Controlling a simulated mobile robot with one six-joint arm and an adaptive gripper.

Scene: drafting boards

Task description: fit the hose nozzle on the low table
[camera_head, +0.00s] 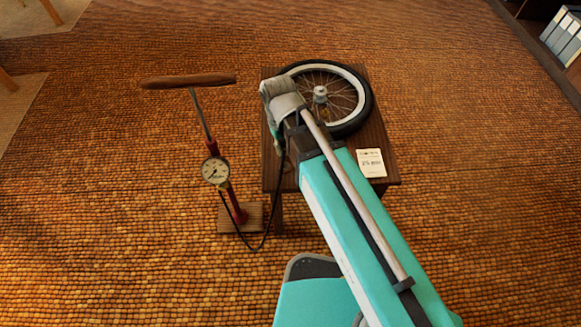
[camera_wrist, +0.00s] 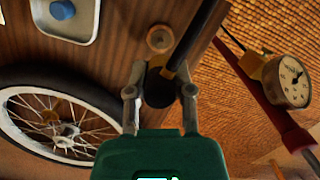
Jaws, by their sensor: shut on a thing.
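The hose nozzle (camera_wrist: 158,92), a dark cylinder, is between the two fingers of my gripper (camera_wrist: 160,88), which is shut on it. The black hose (camera_wrist: 200,35) runs from it toward the upper right. The low dark wooden table (camera_head: 382,130) carries a spoked wheel (camera_head: 364,100) with a white rim and black tyre. In the wrist view, the wheel (camera_wrist: 30,75) is left of my gripper. Whether the nozzle touches anything is unclear.
A small round copper-coloured piece (camera_wrist: 160,38) is on the table just beyond the nozzle. A pale tray (camera_wrist: 75,28) holding a blue cap (camera_wrist: 62,10) is at upper left. A printed card (camera_head: 371,162) lies on the table. The pump's gauge (camera_head: 215,170) stands left; surrounding floor is open.

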